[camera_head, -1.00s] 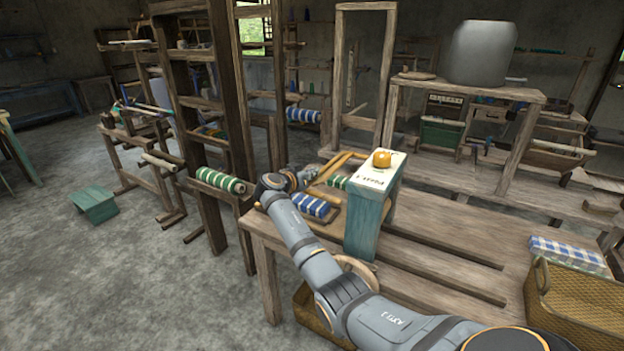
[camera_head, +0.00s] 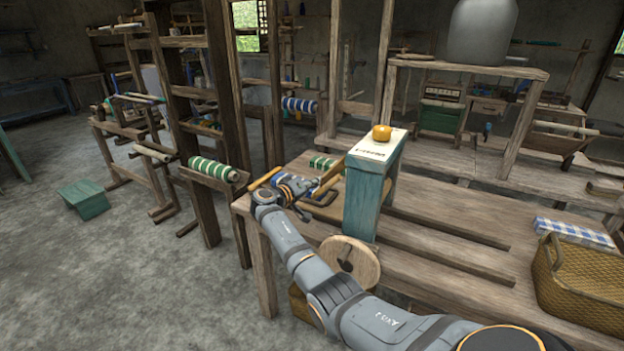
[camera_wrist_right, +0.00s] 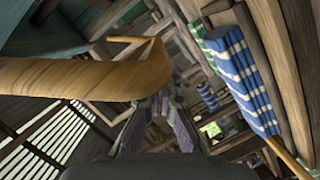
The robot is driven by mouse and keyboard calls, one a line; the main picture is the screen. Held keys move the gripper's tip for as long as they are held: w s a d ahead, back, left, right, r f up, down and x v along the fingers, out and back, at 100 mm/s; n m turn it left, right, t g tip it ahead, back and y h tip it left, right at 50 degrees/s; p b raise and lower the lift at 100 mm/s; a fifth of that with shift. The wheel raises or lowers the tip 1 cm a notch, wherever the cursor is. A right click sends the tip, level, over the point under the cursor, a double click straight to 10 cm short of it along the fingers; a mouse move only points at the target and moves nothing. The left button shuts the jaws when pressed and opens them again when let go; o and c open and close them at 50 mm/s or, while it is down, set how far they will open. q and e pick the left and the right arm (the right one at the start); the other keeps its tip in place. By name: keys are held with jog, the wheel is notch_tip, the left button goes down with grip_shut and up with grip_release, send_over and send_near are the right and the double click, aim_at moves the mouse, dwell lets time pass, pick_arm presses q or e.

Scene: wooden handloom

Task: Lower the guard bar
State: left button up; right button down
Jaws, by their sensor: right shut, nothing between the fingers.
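A yellowish-brown wooden bar, which looks like the guard bar (camera_head: 328,181), stands at a slant on the loom's near table, beside the teal post. In the right wrist view a large tan curved wooden piece (camera_wrist_right: 85,78) crosses the upper left, close to the camera; it is probably the same bar. My right gripper (camera_head: 306,189) is just left of the bar, low over the table's far left corner. Its fingers (camera_wrist_right: 160,104) are shut and empty. Whether it touches the bar I cannot tell. My left gripper is out of view.
The teal post (camera_head: 366,195) carries a lettered white top with an orange knob (camera_head: 381,132). A wooden wheel (camera_head: 350,265) sits at the table's front edge. A wicker basket (camera_head: 583,285) is at the right. Blue-striped cloth (camera_wrist_right: 240,78) lies right of the fingers.

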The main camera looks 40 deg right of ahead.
jog(key=shift+s+d+f+n, duration=0.2)
jog(key=shift+s+f+n, duration=0.3)
jog(key=shift+f+n, duration=0.1)
jog(key=shift+f, duration=0.15)
